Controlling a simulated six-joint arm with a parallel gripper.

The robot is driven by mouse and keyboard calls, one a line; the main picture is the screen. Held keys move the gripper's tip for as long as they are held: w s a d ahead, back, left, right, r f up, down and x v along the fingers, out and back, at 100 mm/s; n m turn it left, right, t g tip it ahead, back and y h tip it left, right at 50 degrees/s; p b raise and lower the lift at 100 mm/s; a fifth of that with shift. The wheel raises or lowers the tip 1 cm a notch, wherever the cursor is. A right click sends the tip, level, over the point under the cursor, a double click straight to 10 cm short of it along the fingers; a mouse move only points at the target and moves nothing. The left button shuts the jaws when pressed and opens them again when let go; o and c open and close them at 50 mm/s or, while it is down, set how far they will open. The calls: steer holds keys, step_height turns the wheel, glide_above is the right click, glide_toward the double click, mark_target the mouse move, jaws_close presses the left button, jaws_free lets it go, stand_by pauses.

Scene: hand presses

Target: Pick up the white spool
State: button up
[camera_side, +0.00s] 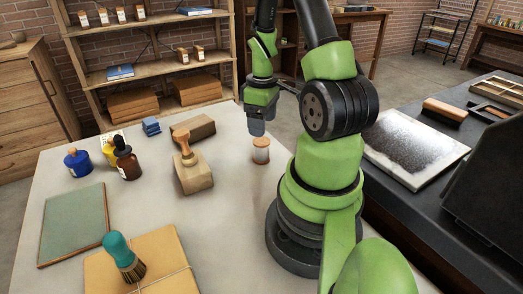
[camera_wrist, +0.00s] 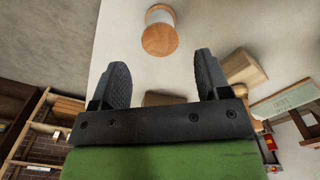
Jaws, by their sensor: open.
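The white spool (camera_side: 261,151) has a wooden end on top and stands upright on the pale table, left of my arm's base in the side view. In the wrist view the white spool (camera_wrist: 160,32) shows at the top, with its round wooden end facing the camera. My gripper (camera_side: 257,124) hangs over the table beside the spool, slightly above and apart from it. In the wrist view my gripper's two dark fingers (camera_wrist: 161,76) are spread wide with nothing between them. The spool lies beyond the fingertips, roughly centred between them.
A wooden-handled stamp block (camera_side: 194,178) and a brown block (camera_side: 193,128) stand left of the spool. Blue (camera_side: 77,163) and yellow jars, a dark bottle (camera_side: 127,162), a green board (camera_side: 73,224) and a teal brush (camera_side: 123,257) on a parcel are farther left. Table around the spool is clear.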

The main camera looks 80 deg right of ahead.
mark_target(261, 141)
steer(key=shift+w+f, duration=0.15)
steer(key=shift+f, duration=3.15)
steer(key=shift+c, duration=0.3)
steer(key=c, duration=0.8)
steer(key=shift+r, duration=0.1)
